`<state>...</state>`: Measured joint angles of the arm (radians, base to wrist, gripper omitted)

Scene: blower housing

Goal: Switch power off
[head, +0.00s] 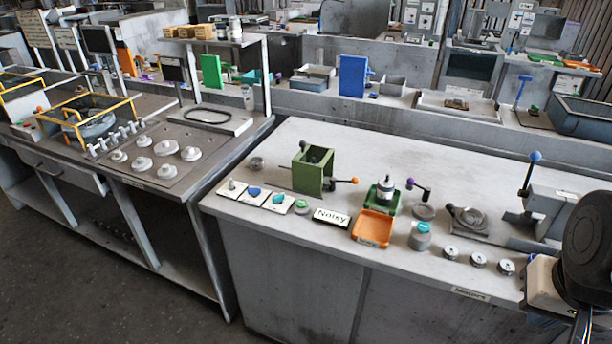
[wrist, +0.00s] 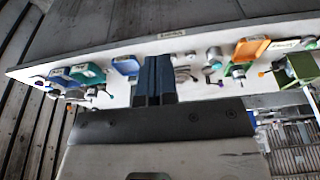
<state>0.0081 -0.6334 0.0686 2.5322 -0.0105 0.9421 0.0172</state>
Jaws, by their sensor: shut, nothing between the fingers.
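No switch in view is labelled as power. Three small white plates with a grey knob (head: 233,187), a blue knob (head: 254,191) and a teal knob (head: 279,199) lie at the front left of the right-hand bench. A round grey piece with a green top (head: 301,206) sits beside them. My gripper shows in the wrist view (wrist: 158,62), its two dark fingers together with nothing between them. In the head view my arm's end is at the lower right, away from the plates; the fingertips are not clear there.
A grey machine with a blue-knobbed lever (head: 535,157) stands near my arm. The bench's back middle is clear.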

